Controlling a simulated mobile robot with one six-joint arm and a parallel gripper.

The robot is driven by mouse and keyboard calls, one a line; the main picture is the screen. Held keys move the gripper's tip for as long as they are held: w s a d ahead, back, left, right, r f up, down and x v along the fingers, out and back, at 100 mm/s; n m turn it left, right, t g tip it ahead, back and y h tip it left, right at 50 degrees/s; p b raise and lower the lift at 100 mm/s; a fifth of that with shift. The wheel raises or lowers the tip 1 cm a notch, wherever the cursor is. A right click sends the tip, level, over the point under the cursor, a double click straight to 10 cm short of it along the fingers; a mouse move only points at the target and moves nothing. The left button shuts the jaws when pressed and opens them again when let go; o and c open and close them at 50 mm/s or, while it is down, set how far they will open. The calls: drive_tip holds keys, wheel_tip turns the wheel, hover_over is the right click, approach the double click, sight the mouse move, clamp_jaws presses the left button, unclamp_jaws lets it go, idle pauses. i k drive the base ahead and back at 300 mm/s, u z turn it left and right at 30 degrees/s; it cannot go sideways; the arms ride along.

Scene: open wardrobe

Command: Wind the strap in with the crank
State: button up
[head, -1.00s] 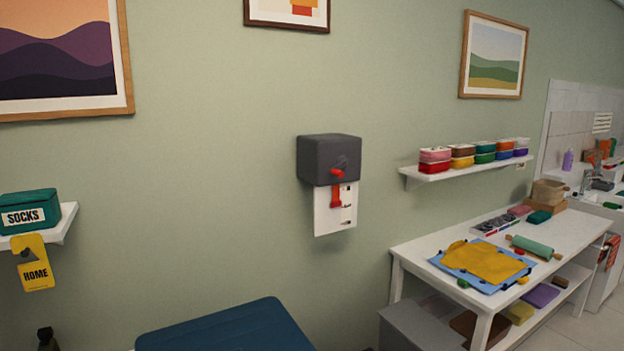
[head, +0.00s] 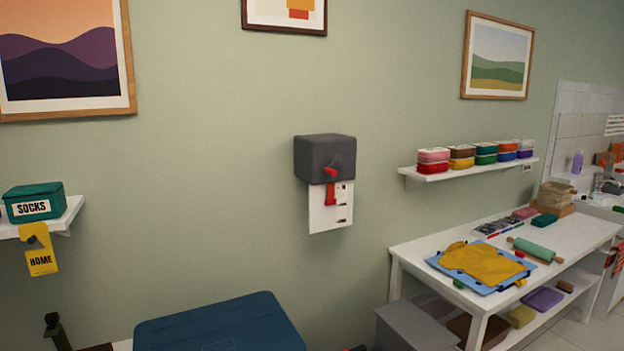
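A dark grey box (head: 325,158) is mounted on the green wall near the middle of the head view. A small dark crank with a red knob (head: 331,172) sits on its front. A short red strap (head: 330,194) hangs below the box, in front of a white plate (head: 318,212). The plate carries small dark marks along its right side. My gripper is not in view, and nothing is seen touching the crank.
A blue-topped piece (head: 220,322) stands below the box. A white table (head: 404,256) with a yellow cloth is at right, a grey box (head: 415,325) beside it. Shelves jut out at left (head: 72,212) and right (head: 410,173). The wall around the crank box is clear.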

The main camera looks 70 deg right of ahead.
sight(330, 170)
drive_tip(key=u, duration=0.35)
drive_tip(key=k, duration=1.5)
drive_tip(key=z, duration=1.05)
drive_tip(key=i, duration=0.25)
drive_tip(key=z, duration=0.05)
